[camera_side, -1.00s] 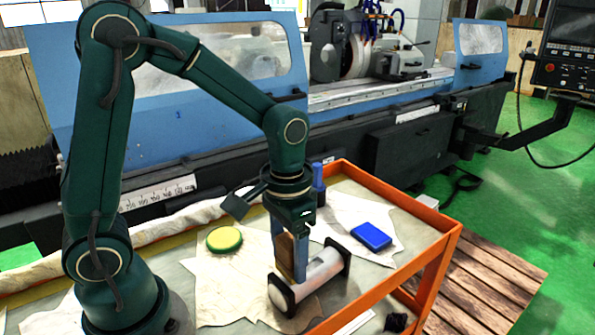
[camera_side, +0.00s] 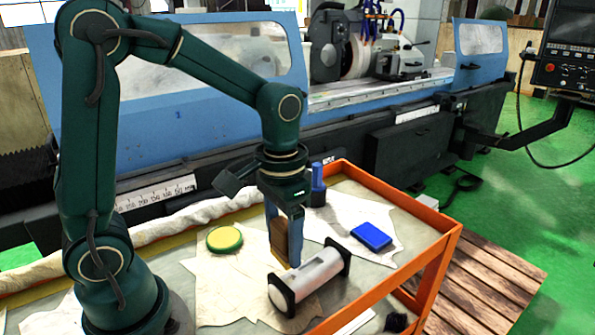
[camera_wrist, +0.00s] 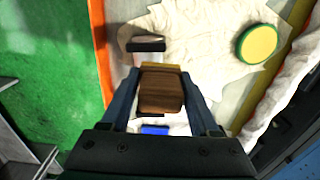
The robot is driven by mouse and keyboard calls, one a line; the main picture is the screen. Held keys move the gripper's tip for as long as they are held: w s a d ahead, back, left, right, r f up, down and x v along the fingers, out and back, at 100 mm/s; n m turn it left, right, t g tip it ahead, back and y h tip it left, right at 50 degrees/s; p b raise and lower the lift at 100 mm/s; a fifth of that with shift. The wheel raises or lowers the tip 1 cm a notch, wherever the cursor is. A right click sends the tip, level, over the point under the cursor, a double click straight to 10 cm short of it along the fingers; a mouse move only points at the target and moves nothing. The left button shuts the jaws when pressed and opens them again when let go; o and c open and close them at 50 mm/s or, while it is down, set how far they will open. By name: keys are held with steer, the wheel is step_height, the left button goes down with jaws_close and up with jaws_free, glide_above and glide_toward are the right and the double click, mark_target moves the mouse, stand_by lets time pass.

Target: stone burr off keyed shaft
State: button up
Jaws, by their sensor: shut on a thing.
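The shaft (camera_side: 312,277) is a pale metallic cylinder lying across two black end supports on the cart. Its near end faces the front left. My gripper (camera_side: 284,238) points down just behind and left of the shaft's middle, shut on a brown block-shaped stone (camera_side: 279,240) with a yellowish lower end. In the wrist view the stone (camera_wrist: 162,92) sits between both fingers and hides most of the shaft; one black end support (camera_wrist: 146,45) shows beyond it. I cannot tell whether the stone touches the shaft. The burr is too small to make out.
A blue box (camera_side: 371,235) lies right of the shaft, a green-yellow round tin (camera_side: 224,239) to its left. A dark blue bottle (camera_side: 317,185) stands behind. The orange cart rim (camera_side: 440,240) borders the right; the blue grinder (camera_side: 200,100) stands behind.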

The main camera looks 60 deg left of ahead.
mark_target(283, 223)
steer(key=shift+r, duration=2.7)
steer(key=shift+f, duration=0.15)
steer(key=shift+f, duration=3.4)
steer(key=shift+w+d+f, duration=0.1)
steer(key=shift+d+f, duration=0.4)
steer(key=shift+d, duration=0.05)
jaws_close()
steer(key=shift+w+d, duration=0.15)
steer(key=shift+d, duration=1.35)
steer(key=shift+s+a+f, duration=0.1)
steer(key=shift+s+a, duration=0.1)
steer(key=shift+a, duration=1.9)
steer(key=shift+r, duration=4.1)
